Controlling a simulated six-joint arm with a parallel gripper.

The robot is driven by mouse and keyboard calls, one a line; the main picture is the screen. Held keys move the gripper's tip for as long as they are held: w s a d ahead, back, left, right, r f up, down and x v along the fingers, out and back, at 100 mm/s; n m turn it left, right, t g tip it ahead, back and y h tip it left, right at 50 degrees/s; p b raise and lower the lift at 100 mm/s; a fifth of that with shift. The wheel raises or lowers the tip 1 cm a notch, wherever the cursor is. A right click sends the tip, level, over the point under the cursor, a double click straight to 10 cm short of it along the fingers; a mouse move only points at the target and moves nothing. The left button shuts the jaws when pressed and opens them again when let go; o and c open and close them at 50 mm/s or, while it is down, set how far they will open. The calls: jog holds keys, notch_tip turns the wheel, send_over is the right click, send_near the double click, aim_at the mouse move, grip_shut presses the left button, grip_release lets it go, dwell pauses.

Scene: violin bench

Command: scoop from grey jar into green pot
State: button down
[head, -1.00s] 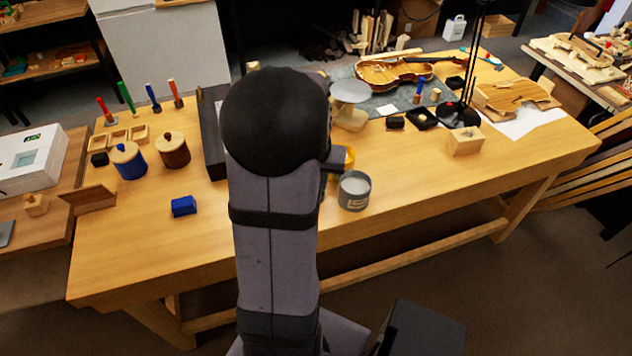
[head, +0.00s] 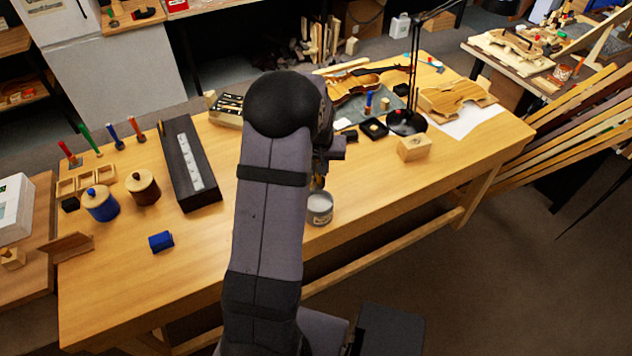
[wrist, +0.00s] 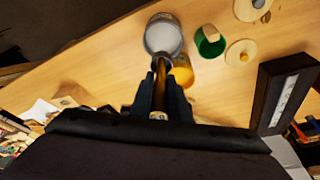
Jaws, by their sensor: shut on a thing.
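The grey jar (head: 320,208) stands open near the table's front edge, with pale contents; it also shows at the top of the wrist view (wrist: 163,35). The green pot (wrist: 210,43) stands open to its right in the wrist view; my arm hides it in the head view. My gripper (wrist: 161,88) is shut on the handle of a scoop (wrist: 160,70). The scoop's head overlaps the jar's near rim in the wrist view. I cannot tell whether it is above or inside the jar, or what it holds.
A yellow pot (wrist: 182,72) stands close beside the scoop. Round wooden lids (wrist: 241,53) lie right of the green pot. A long black box (head: 185,165) lies left of my arm, and a blue block (head: 161,241) sits on clear table at front left.

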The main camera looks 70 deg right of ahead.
jog(key=shift+n, duration=0.4)
jog(key=shift+f, duration=0.15)
notch_tip(320, 180, down, 13)
jog(key=b, duration=1)
dwell(0.9)
jog(key=shift+r+p, duration=5.1)
jog(key=shift+r, duration=1.8)
